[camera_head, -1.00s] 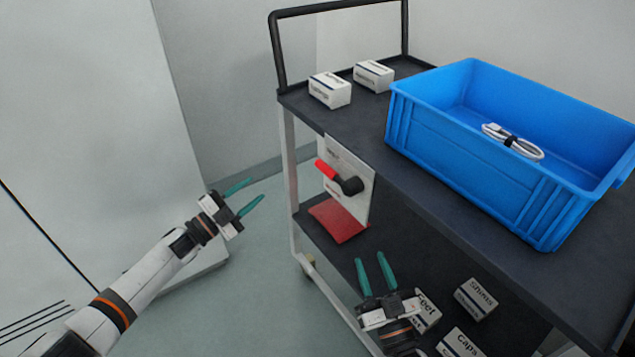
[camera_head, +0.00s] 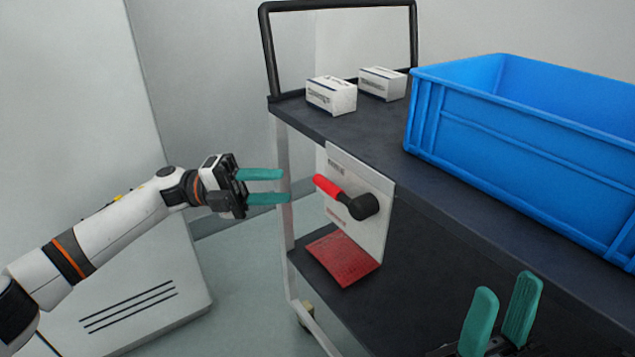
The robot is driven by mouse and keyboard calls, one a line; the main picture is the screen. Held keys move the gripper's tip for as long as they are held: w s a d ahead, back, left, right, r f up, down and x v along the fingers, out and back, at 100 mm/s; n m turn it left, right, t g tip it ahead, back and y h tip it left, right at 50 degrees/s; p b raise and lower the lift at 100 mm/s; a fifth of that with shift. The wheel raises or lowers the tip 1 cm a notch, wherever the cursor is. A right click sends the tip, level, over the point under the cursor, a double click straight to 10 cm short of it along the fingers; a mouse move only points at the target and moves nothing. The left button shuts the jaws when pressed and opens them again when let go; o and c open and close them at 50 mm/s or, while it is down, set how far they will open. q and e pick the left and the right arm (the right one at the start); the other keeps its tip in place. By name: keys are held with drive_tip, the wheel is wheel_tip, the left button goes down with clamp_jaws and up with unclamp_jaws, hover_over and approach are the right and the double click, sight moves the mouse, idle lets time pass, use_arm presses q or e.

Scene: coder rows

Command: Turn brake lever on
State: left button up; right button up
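The brake lever (camera_head: 329,187) has a red handle and a black round hub (camera_head: 363,207). It is mounted on a white panel (camera_head: 374,237) on the cart's side, and the handle points left and slightly up from the hub. My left gripper (camera_head: 284,186) is open and empty, left of the red handle at about its height in the picture, its teal fingers pointing right. Any gap in depth is hard to judge. My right gripper (camera_head: 502,307) is open at the bottom right, in front of the lower shelf, with nothing visible between its fingers.
The dark cart (camera_head: 470,207) carries a blue crate (camera_head: 500,125) and two white boxes (camera_head: 331,95) on top. A red plate (camera_head: 343,258) lies below the lever on the lower shelf. A pale cart leg (camera_head: 283,180) stands behind my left fingertips.

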sight(317, 183)
use_arm(q)
drive_tip(key=p+x, duration=0.1)
drive_tip(key=x, duration=0.7)
drive_tip(key=shift+c, duration=0.2)
clamp_jaws()
